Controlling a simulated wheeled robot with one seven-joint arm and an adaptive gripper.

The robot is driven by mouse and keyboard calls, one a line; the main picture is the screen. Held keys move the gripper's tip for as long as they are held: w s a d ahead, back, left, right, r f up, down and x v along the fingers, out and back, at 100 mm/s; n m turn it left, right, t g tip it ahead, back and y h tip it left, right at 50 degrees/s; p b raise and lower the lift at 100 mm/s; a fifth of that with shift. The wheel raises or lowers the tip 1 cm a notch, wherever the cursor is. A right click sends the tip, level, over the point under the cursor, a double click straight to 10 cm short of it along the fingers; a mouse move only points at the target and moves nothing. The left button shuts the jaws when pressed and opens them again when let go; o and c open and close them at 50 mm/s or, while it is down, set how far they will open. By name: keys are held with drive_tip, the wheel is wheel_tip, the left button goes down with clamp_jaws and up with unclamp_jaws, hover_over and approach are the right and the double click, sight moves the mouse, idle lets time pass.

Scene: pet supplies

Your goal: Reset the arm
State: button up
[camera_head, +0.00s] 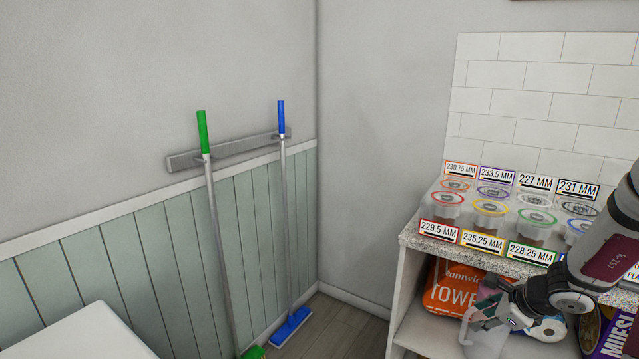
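My arm (600,252) comes in from the right edge and reaches down and left, in front of the counter. My gripper (487,304) is at its end, low at the right, in front of the open shelf. A translucent jug-like thing with a pale handle (466,328) is at the gripper's fingers. The fingers are small, dark and overlap it, so I cannot tell whether they are shut on it or only in front of it.
The speckled counter (415,240) bears several lidded cups and size labels. Its shelf below holds an orange towel pack (440,290) and a purple muesli bag (622,338). A green-handled broom (213,205) and blue-handled one (284,205) hang left. Bare floor (335,325) shows between.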

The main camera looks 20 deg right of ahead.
drive_tip(key=s+a+r+n+g+y+p, duration=0.1)
drive_tip(key=a+r+n+y+p, duration=0.25)
drive_tip(key=a+r+n, duration=1.5)
drive_tip(key=s+a+r+n+g+h+p, duration=0.1)
drive_tip(key=s+a+r+n+p, duration=0.1)
drive_tip(key=s+a+r, duration=0.4)
drive_tip(key=s+a+r+n+g+h+p, duration=0.1)
drive_tip(key=s+a+r+n, duration=0.15)
drive_tip(key=s+a, duration=0.4)
drive_tip(key=s+a+r+n+h+p, duration=0.1)
drive_tip(key=s+r+n+p, duration=0.1)
drive_tip(key=s+r+n, duration=0.3)
drive_tip(key=s+n, duration=0.1)
drive_tip(key=s, duration=0.3)
drive_tip(key=shift+s+a+h, duration=0.35)
